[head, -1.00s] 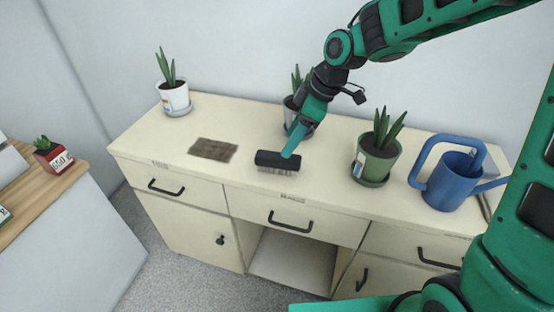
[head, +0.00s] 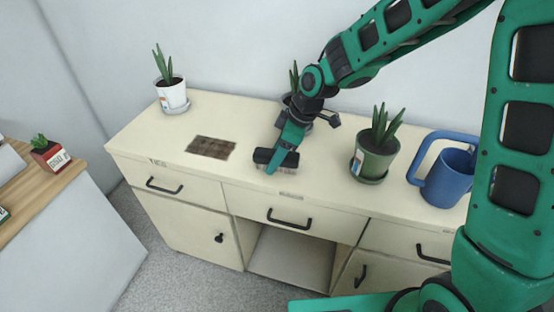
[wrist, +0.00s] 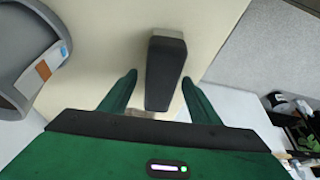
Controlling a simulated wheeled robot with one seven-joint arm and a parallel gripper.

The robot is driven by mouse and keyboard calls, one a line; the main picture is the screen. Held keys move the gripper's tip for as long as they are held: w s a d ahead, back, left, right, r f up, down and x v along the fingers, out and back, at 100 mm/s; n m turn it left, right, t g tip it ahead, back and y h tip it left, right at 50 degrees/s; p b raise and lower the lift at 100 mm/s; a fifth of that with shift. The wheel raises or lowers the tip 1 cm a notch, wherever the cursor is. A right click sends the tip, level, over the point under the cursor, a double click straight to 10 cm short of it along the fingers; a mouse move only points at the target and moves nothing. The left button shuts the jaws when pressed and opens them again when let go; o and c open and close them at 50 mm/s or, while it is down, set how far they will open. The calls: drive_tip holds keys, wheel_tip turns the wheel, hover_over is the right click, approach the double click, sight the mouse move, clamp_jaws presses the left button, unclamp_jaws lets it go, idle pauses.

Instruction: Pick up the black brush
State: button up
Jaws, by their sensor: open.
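The black brush (head: 263,157) lies on the cream cabinet top near its front edge, bristles toward the front. My gripper (head: 281,163) is over the brush in the head view and partly hides it. In the wrist view the brush's black block (wrist: 166,70) stands out between and beyond the two green fingers of my gripper (wrist: 158,90), which are spread apart. A gap shows on both sides, wider on the left. I cannot tell how high the fingertips are above the cabinet top.
On the cream cabinet (head: 330,203) stand a white-potted plant (head: 172,97), a green-potted plant (head: 374,160), a blue watering can (head: 447,180) and a partly hidden plant (head: 294,80) behind my gripper. A brown mat (head: 211,147) lies left of the brush, with bare top around it.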

drive_tip(key=shift+f, duration=0.25)
idle(0.4)
drive_tip(key=c, duration=1.2)
